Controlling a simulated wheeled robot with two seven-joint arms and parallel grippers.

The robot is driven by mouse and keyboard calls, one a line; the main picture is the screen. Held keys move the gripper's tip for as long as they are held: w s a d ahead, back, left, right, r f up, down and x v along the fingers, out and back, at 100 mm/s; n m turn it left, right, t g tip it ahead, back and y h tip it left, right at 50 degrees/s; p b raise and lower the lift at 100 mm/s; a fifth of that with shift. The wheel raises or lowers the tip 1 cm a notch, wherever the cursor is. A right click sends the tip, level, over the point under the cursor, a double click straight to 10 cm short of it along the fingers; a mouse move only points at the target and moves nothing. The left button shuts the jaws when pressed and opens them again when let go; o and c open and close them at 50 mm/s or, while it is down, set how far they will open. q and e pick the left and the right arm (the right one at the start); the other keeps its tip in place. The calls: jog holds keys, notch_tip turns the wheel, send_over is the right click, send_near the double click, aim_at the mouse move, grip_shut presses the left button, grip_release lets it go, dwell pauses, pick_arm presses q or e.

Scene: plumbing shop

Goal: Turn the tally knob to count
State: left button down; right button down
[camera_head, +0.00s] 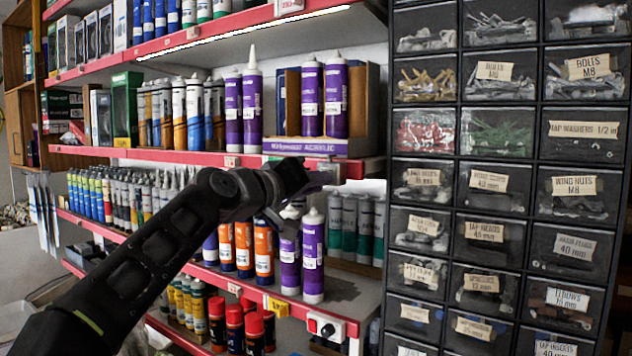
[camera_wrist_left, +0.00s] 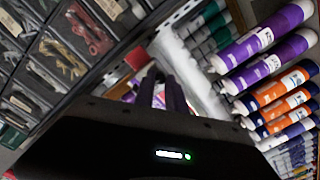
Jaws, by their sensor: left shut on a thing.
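My left gripper (camera_head: 318,181) is at the front edge of the middle shelf, beside the drawer cabinet. Its fingers (camera_wrist_left: 160,92) look closed together in the left wrist view. A white and red piece (camera_wrist_left: 148,80) shows around their tips, partly covered by them. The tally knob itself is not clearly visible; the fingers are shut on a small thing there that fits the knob. My right gripper is not in view.
Purple tubes (camera_head: 312,255) stand close below my gripper, with orange tubes (camera_head: 263,250) to their left. The drawer cabinet (camera_head: 455,160) stands close on the right. A white box with red and black parts (camera_head: 327,327) is on the lower shelf edge.

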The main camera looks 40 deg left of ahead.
pick_arm(q)
jog(key=shift+f+n, duration=0.1)
jog(key=shift+n, duration=0.5)
jog(key=c, duration=1.4)
grip_release()
jog(key=shift+o, duration=0.2)
jog(key=shift+s, duration=0.15)
jog(key=s+b, duration=0.1)
jog(key=s, duration=0.6)
jog(key=shift+s+r+b, duration=0.2)
jog(key=shift+s+b, duration=0.05)
jog(key=shift+b, duration=0.1)
jog(key=shift+d, duration=0.1)
